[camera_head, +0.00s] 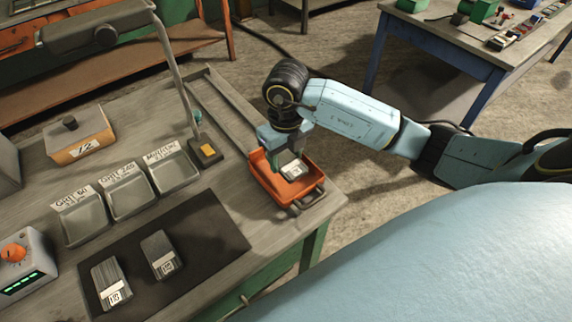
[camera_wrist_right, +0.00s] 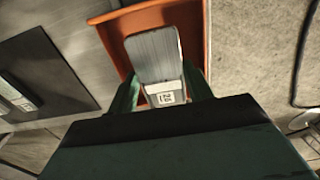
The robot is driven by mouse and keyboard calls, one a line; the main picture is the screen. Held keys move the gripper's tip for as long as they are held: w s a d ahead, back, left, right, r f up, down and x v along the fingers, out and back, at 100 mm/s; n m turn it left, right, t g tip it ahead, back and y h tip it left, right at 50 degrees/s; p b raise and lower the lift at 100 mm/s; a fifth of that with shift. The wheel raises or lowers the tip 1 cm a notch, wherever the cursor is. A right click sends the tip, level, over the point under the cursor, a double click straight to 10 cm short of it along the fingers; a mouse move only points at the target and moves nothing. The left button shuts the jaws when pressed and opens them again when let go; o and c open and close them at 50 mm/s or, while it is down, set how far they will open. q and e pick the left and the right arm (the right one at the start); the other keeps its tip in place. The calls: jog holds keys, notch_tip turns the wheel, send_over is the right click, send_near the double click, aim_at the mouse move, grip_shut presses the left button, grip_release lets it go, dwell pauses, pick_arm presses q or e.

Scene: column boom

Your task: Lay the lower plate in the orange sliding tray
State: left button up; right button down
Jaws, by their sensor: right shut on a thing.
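The orange sliding tray (camera_head: 262,180) stands at the right end of the workbench, with a handle on its front. My right gripper (camera_head: 287,158) is over the tray and shut on a metal plate (camera_head: 293,170) with a white number label. In the right wrist view the plate (camera_wrist_right: 156,62) sits between the fingers of the gripper (camera_wrist_right: 161,97), over the tray (camera_wrist_right: 122,20). I cannot tell whether it touches the tray floor. Two other labelled metal plates lie on the dark mat (camera_head: 205,226): one at the left (camera_head: 111,283) and one to its right (camera_head: 160,253). My left gripper is not in view.
Three labelled metal bins (camera_head: 130,190) stand in a row behind the mat. A lamp (camera_head: 206,150) stands on the bench left of the tray. A box with an orange knob (camera_head: 20,265) is at the left. Another table (camera_head: 440,38) stands at the back right.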

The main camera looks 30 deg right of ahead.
aim_at(286, 161)
jog(key=shift+f, duration=1.75)
jog(key=shift+f, duration=0.15)
jog(key=c, duration=0.6)
grip_release()
notch_tip(286, 161, up, 12)
jog(key=shift+r, duration=0.15)
